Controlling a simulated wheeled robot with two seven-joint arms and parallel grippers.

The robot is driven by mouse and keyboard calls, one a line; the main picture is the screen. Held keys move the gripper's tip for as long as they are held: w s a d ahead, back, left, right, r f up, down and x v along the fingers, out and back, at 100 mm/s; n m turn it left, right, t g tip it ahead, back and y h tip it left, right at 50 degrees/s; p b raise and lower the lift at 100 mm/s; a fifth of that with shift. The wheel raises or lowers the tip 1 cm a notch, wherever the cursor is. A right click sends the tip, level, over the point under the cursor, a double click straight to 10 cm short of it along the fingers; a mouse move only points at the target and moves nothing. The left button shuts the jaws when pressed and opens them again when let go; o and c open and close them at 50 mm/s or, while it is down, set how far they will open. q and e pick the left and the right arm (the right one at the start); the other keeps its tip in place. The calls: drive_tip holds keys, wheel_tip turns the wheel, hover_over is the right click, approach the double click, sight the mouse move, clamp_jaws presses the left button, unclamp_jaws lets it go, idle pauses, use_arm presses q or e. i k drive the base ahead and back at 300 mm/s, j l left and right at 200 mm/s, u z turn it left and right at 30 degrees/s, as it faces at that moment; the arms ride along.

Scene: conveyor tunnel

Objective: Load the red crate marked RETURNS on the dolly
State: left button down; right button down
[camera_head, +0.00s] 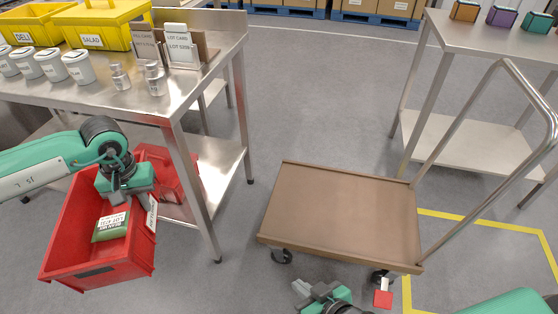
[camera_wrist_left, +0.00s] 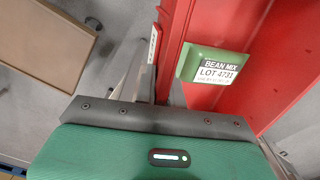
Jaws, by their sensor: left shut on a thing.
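A red crate (camera_head: 95,277) hangs tilted in front of the steel table, with a green BEAN MIX packet (camera_head: 110,227) inside. A white label (camera_head: 152,213) on its right wall is partly hidden and hard to read. My left gripper (camera_head: 118,197) is shut on that wall. The left wrist view shows the crate's wall (camera_wrist_left: 176,45) and the packet (camera_wrist_left: 214,66) close by. The dolly (camera_head: 340,205) stands to the right, its brown deck empty; its deck also shows in the left wrist view (camera_wrist_left: 45,35). My right gripper (camera_head: 305,294) is below the dolly's front edge; its jaws are unclear.
The steel table (camera_head: 130,98) holds yellow bins (camera_head: 100,28), white tubs, weights and card holders. Another red container (camera_head: 182,160) shows by its lower shelf. A small red piece (camera_head: 383,298) is beside the dolly's front wheel. Floor (camera_head: 300,100) between table and dolly is clear.

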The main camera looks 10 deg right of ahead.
sight(339, 208)
drive_tip(key=k+l, duration=0.1)
drive_tip(key=l, duration=0.45)
drive_tip(key=k+l+z, duration=0.1)
drive_tip(key=l, duration=0.4)
drive_tip(key=k+l, duration=0.1)
drive_tip(key=l, duration=0.45)
drive_tip(key=i+l, duration=0.1)
drive_tip(key=l, duration=0.2)
drive_tip(key=i+l+z, duration=0.1)
drive_tip(key=l, duration=0.25)
drive_tip(key=i+l, duration=0.3)
drive_tip(key=l, duration=0.3)
drive_tip(key=z, duration=0.05)
